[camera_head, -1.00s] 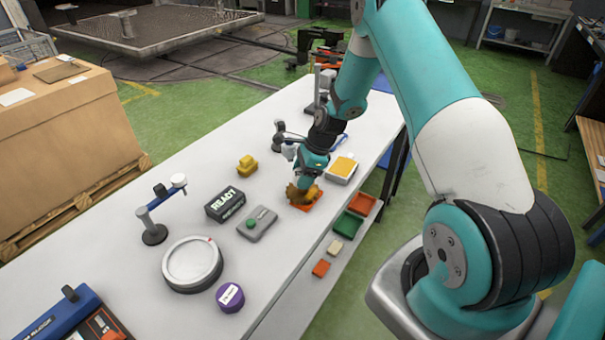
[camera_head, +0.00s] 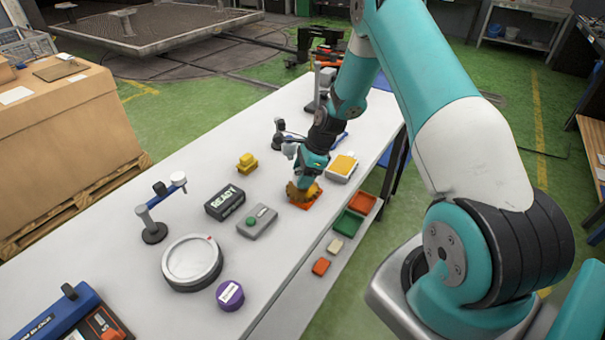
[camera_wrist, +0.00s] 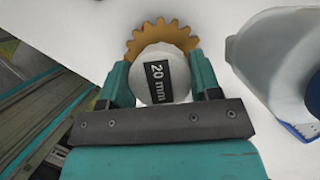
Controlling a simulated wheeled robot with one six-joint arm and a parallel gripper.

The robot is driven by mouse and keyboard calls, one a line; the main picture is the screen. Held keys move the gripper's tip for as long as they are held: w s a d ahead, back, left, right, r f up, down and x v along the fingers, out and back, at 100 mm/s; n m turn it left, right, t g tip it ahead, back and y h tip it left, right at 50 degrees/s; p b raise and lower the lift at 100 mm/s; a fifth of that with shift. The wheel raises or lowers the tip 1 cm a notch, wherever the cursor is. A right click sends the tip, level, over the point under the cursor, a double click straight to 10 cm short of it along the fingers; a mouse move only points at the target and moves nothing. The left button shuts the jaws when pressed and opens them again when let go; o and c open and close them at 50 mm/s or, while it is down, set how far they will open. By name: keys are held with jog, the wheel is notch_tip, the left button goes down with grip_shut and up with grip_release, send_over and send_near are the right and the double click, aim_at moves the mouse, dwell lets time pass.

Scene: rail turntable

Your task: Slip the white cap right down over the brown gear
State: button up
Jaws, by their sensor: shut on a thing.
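The white cap (camera_wrist: 180,88), with a dark "20 mm" label on it, sits between the two fingers of my gripper (camera_wrist: 160,78) in the wrist view. My gripper is shut on it. The brown gear (camera_wrist: 160,34) shows its teeth just beyond the cap's upper edge; the cap hides the gear's middle. I cannot tell how far down the cap sits on the gear. In the head view the gear (camera_head: 302,193) is under my gripper (camera_head: 309,178), over an orange pad (camera_head: 312,204) on the white table. The cap is hidden there.
A grey box with a green button (camera_head: 257,222) and a black READY box (camera_head: 225,203) stand left of the gear. A tray with a yellow top (camera_head: 343,167) is close on the right. A small yellow part (camera_head: 246,163) lies further left.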

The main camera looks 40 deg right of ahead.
jog(key=shift+f+b, duration=0.7)
jog(key=shift+f, duration=0.5)
dwell(2.0)
jog(key=o, duration=1)
jog(key=shift+c, duration=0.2)
jog(key=shift+r, duration=0.1)
